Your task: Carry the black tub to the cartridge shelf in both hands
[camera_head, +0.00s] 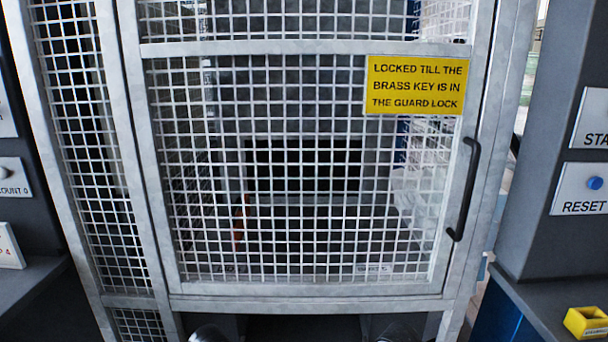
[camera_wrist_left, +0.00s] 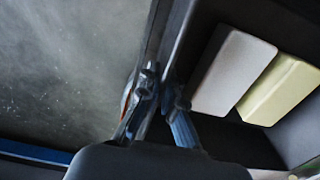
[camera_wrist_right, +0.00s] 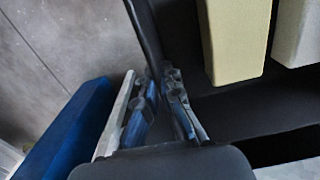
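The black tub (camera_wrist_left: 225,140) shows in the left wrist view and in the right wrist view (camera_wrist_right: 255,108). A pale grey block (camera_wrist_left: 232,72) and a cream block (camera_wrist_left: 282,90) lie inside it. My left gripper (camera_wrist_left: 164,88) is closed with the tub's wall between its fingers. My right gripper (camera_wrist_right: 156,88) is closed on the opposite side's wall in the same way. The tub and fingertips are out of the head view. I cannot identify the cartridge shelf in any view.
A grey mesh guard door (camera_head: 310,290) with a black handle (camera_head: 464,190) and a yellow sign (camera_head: 416,85) stands ahead. At right are a blue RESET button (camera_head: 594,183) and a yellow bin (camera_head: 584,322). A blue bar (camera_wrist_right: 65,130) is near the right gripper.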

